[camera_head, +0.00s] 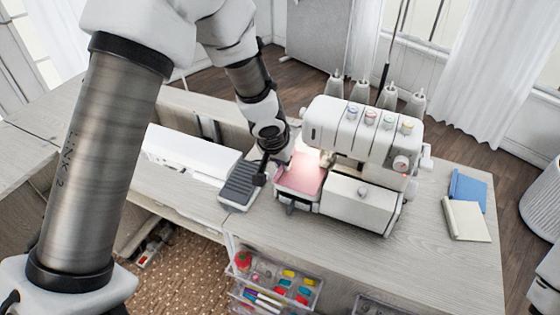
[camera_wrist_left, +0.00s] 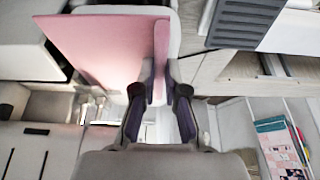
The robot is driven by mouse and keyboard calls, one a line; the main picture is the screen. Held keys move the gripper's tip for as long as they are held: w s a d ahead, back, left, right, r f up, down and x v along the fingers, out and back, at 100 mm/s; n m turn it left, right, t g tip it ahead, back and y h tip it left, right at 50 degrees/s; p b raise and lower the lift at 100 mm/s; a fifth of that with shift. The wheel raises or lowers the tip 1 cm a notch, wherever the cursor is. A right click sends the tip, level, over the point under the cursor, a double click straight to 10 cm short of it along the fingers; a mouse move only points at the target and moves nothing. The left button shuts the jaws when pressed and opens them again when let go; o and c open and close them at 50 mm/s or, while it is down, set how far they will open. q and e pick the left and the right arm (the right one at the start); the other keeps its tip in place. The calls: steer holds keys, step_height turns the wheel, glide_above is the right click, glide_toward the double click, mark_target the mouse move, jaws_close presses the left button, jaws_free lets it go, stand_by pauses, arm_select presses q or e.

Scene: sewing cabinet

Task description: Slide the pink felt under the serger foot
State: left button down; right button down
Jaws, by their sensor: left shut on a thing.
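The white serger (camera_head: 350,128) stands on the wooden table, with colored dials and thread cones behind it. The pink felt (camera_head: 303,174) lies flat at the left of the serger, over its lit work area; its right edge reaches toward the foot, which I cannot make out. My left gripper (camera_head: 272,165) is at the felt's left edge. In the left wrist view the felt (camera_wrist_left: 105,48) spreads out from the fingers, and my left gripper (camera_wrist_left: 160,82) is shut on its near edge strip. My right gripper is out of view.
A dark ribbed plate (camera_head: 240,186) lies left of the felt, beside a white machine body (camera_head: 188,152). A clear drawer of sewing supplies (camera_head: 275,285) hangs below the front edge. Blue (camera_head: 468,189) and cream (camera_head: 465,221) folded cloths lie at the right.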

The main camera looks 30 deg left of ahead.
arm_select(q)
steer(key=shift+d+f, duration=0.25)
stand_by(0.4)
steer(key=c, duration=1.1)
jaws_free()
steer(key=shift+c, duration=0.2)
steer(key=shift+r, duration=0.1)
steer(key=shift+v, duration=0.8)
steer(key=v, duration=0.6)
steer(key=shift+s+r, duration=0.1)
step_height(320, 180, up, 6)
steer(key=p, duration=0.5)
steer(key=shift+f, duration=0.2)
